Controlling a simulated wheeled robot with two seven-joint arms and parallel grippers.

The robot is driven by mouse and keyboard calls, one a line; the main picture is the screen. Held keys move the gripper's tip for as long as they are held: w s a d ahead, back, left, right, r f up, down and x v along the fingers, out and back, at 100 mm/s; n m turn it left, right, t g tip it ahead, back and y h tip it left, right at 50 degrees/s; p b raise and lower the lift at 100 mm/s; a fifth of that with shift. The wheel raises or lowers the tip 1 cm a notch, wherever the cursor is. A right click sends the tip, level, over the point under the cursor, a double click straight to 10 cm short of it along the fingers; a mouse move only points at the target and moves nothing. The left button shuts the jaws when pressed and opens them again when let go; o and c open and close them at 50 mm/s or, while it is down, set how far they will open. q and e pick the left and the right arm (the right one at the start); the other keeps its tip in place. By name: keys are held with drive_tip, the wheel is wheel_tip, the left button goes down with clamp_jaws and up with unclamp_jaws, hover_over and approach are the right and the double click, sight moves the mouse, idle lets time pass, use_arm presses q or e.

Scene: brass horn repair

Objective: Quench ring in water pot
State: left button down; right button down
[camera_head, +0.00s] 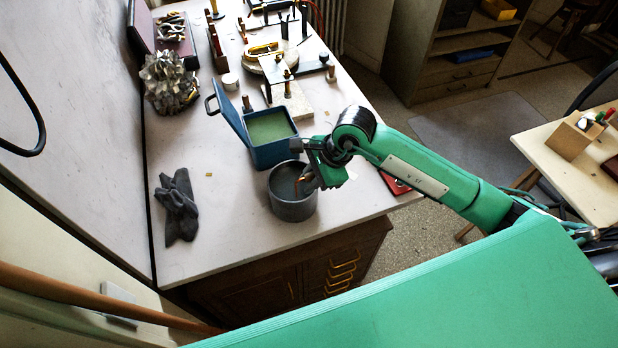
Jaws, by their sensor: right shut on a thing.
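The grey round water pot (293,208) stands on the white workbench (235,245) near its front right part. My right gripper (308,172) is over the right side of the pot's opening, pointing down. It is shut on a small copper-coloured piece (303,184), which shows at or inside the rim. I cannot tell whether this piece is the ring itself or something that holds it, or whether it touches the water. The gripper hides part of the pot's rim. My left gripper is not in view.
A blue open box (275,153) with a green inside stands close behind the pot. Dark gloves (178,207) lie to the left. A grey metal cluster (168,82) and tools fill the back. The bench is clear between gloves and pot.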

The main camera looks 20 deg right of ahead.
sight(312, 174)
drive_tip(key=shift+s+d+f, duration=0.15)
drive_tip(key=shift+s+f, duration=0.1)
drive_tip(key=shift+f, duration=0.15)
drive_tip(key=shift+w+r+p, duration=0.15)
drive_tip(key=shift+r+p, duration=0.15)
drive_tip(key=shift+r, duration=0.15)
drive_tip(key=r, duration=0.2)
drive_tip(key=r+p, duration=0.1)
drive_tip(key=shift+s+d+r, duration=0.2)
drive_tip(key=shift+s+r, duration=0.05)
drive_tip(key=shift+w+r, duration=0.1)
drive_tip(key=shift+r, duration=0.2)
drive_tip(key=shift+w+a+r, duration=0.2)
drive_tip(key=shift+r, duration=0.4)
drive_tip(key=shift+s+r, duration=0.1)
drive_tip(key=shift+r, duration=0.1)
drive_tip(key=shift+r+p, duration=0.1)
drive_tip(key=shift+p, duration=0.25)
